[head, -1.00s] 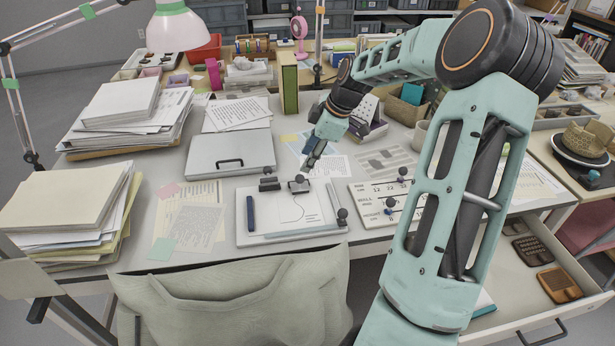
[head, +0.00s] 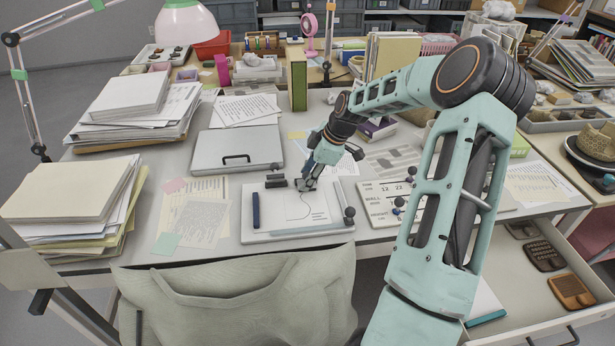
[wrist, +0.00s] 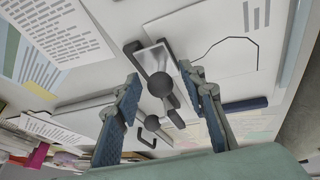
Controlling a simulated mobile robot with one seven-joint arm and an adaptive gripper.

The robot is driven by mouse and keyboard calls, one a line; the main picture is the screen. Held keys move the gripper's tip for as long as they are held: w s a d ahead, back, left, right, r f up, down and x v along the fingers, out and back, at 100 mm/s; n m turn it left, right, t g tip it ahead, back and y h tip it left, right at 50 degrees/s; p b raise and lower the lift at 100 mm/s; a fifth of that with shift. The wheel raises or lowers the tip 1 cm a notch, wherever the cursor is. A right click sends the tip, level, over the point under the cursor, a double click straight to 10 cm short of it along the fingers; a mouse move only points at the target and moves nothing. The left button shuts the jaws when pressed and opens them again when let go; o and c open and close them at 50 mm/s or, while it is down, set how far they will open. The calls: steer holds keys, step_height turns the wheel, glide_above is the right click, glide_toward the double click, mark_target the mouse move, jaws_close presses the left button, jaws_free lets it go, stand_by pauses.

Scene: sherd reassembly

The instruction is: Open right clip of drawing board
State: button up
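The drawing board (head: 275,232) lies flat on the table with a sheet on it in the head view. Two dark clips sit at its far edge: the left clip (head: 275,183) and the right clip, mostly hidden behind my gripper (head: 308,183). In the wrist view the right clip (wrist: 154,57) has a light plate and a dark ball-ended lever. My gripper (wrist: 165,105) is open there, with one blue-padded finger on each side of the clip's ball. I cannot tell whether a finger touches the clip.
A dark blue stick (head: 255,210) lies on the board's left side. A grey case (head: 235,155) lies behind it. A lettered card (head: 382,200) lies to the right. Paper stacks (head: 75,185) fill the left, and an open drawer (head: 535,270) is at the right.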

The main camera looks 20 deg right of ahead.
jaws_close()
stand_by(0.3)
steer(key=shift+w+r+p, duration=0.1)
steer(key=shift+r+p, duration=0.05)
steer(key=shift+p, duration=0.2)
steer(key=shift+w+r+g+p, duration=0.15)
steer(key=shift+w+g+p, duration=0.05)
steer(key=shift+g+p, duration=0.6)
steer(key=shift+w+d+m+g+y+p, duration=0.1)
steer(key=shift+w+m+g+y+p, duration=0.3)
steer(key=shift+p, duration=0.5)
steer(key=shift+w+d+g+p, duration=0.1)
steer(key=shift+g+p, duration=0.35)
steer(key=shift+g, duration=0.35)
steer(key=shift+w+d+g+y, duration=0.15)
steer(key=shift+w+g+y, duration=0.2)
steer(key=shift+g, duration=0.65)
